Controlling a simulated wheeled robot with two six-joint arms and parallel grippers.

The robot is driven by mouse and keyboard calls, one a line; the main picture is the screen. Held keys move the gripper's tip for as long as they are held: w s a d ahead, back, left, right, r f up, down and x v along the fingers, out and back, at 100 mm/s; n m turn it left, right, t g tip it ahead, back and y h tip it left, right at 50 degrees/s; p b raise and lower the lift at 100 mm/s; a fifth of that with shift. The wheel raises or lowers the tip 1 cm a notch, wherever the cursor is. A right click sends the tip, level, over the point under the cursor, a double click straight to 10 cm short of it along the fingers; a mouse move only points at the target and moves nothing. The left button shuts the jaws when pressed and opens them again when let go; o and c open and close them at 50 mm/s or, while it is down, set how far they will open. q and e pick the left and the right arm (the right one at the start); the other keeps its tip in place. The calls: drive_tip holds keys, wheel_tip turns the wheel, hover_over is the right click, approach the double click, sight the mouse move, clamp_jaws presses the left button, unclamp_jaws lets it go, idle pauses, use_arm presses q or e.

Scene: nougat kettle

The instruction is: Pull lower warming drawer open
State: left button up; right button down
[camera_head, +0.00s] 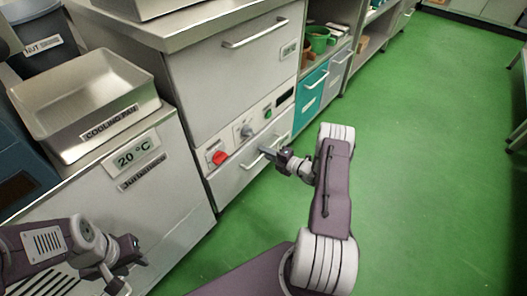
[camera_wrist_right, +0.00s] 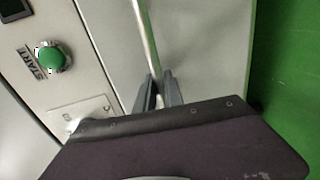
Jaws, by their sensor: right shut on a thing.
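The lower warming drawer (camera_head: 232,184) is the pale front below the control panel, and it looks flush with the cabinet. Its bar handle (camera_head: 250,163) also shows in the right wrist view (camera_wrist_right: 146,38), running up from between my fingers. My right gripper (camera_head: 268,153) is shut on this handle; its two dark fingers (camera_wrist_right: 158,92) stand on either side of the bar.
Above the drawer is a panel with a red knob (camera_head: 217,157) and a green start button (camera_wrist_right: 52,57). An upper drawer (camera_head: 235,75) has its own handle. A cooling pan (camera_head: 85,95) sits on the left counter. Green floor (camera_head: 430,130) is clear to the right.

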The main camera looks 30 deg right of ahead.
drive_tip(key=f+p+v, duration=0.1)
drive_tip(key=f+v, duration=0.1)
drive_tip(key=v, duration=1)
drive_tip(key=s+f+p+v, duration=0.1)
drive_tip(key=f+p+v, duration=0.1)
drive_tip(key=v, duration=1)
drive_tip(key=shift+s+d+f, duration=0.25)
drive_tip(key=shift+s+f, duration=0.05)
drive_tip(key=shift+f, duration=0.2)
drive_tip(key=c, duration=1.7)
unclamp_jaws()
drive_tip(key=p+v, duration=0.3)
drive_tip(key=v, duration=0.6)
